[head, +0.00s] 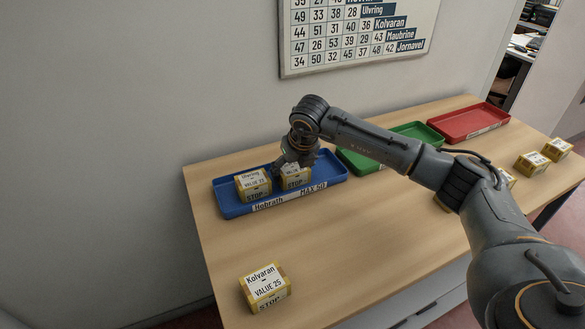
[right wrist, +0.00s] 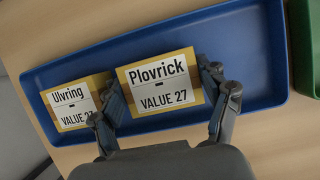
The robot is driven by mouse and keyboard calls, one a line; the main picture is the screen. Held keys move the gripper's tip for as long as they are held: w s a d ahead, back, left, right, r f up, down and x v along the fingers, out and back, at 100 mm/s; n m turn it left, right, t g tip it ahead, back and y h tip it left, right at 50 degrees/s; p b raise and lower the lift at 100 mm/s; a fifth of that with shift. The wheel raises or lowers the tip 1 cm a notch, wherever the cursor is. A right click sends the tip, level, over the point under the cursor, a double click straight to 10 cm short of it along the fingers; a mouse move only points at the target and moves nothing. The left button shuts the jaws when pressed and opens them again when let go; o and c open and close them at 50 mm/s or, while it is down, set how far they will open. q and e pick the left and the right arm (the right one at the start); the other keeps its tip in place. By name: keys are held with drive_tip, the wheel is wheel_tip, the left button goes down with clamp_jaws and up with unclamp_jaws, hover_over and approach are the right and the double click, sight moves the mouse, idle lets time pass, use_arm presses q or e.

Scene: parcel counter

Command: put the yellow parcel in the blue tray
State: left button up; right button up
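The blue tray (head: 226,209) lies at the left end of the counter, its front label reading "Hobrath MAX 50". A yellow parcel labelled "Ulvring" (head: 253,184) sits in its left part and shows in the right wrist view (right wrist: 74,105). A yellow parcel labelled "Plovrick VALUE 27" (right wrist: 160,83) is beside it, over the tray's middle; it shows partly in the head view (head: 296,181). My right gripper (right wrist: 160,86) has a finger against each side of the Plovrick parcel. Whether that parcel touches the tray floor is unclear. My left gripper is out of view.
A yellow parcel labelled "Kolvaran VALUE 25" (head: 265,287) lies at the front left. A green tray (head: 418,132) and red tray (head: 468,123) stand farther right. Several yellow parcels (head: 531,163) lie at the right, some behind my arm. The counter's front middle is clear.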

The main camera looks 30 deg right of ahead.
drive_tip(key=o, duration=0.3)
drive_tip(key=shift+o, duration=0.2)
drive_tip(key=shift+r, duration=0.2)
drive_tip(key=b+v, duration=0.1)
drive_tip(key=v, duration=1.1)
drive_tip(key=shift+r, duration=0.1)
